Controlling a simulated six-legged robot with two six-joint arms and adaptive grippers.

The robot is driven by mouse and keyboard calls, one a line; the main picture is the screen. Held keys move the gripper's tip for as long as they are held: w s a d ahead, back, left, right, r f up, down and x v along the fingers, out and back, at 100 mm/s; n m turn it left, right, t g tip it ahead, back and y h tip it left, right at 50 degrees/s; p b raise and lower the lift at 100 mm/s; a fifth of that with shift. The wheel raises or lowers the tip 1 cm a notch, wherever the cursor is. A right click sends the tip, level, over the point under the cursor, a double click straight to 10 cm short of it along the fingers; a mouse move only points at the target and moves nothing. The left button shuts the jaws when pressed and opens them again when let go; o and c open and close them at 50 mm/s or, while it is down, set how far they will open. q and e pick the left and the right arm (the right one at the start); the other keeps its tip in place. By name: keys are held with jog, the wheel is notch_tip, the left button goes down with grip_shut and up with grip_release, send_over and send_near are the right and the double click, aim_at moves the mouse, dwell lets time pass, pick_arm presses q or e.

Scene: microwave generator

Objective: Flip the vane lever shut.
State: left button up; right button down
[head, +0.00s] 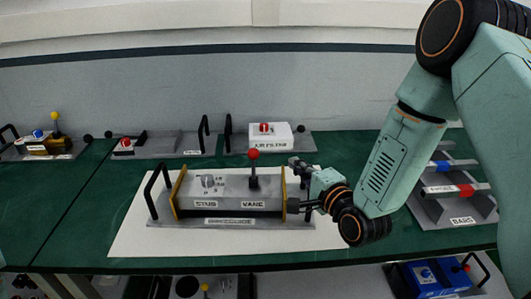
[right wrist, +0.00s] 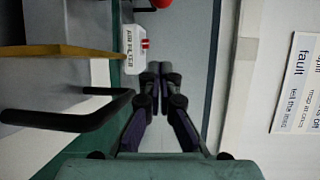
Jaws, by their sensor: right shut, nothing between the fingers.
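The vane lever (head: 253,171) is a black stem with a red ball on top. It stands about upright on the grey generator box (head: 230,187), above the VANE label. Its red ball also shows at the top edge of the right wrist view (right wrist: 162,3). My right gripper (head: 297,164) is at the right end of the box, to the right of the lever and apart from it. In the right wrist view its fingers (right wrist: 160,74) are together with nothing between them. My left gripper is in neither view.
A black handle (right wrist: 75,115) and yellow end plate (right wrist: 55,51) are close to my right gripper. The white air filter box (head: 264,136) stands behind. A bars rack (head: 450,187) is right.

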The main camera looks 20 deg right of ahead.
aim_at(253, 163)
jog(key=w+a, duration=0.1)
jog(key=w, duration=0.2)
jog(key=w+a+p, duration=0.1)
jog(key=w, duration=0.1)
jog(key=w+a, duration=0.2)
jog(key=w, duration=0.1)
jog(key=shift+w+f, duration=0.3)
jog(key=shift+w, duration=0.05)
jog(key=shift+s+a+r+p, duration=0.1)
jog(key=shift+s+a+p, duration=0.25)
jog(key=shift+a, duration=0.25)
jog(key=shift+d, duration=0.1)
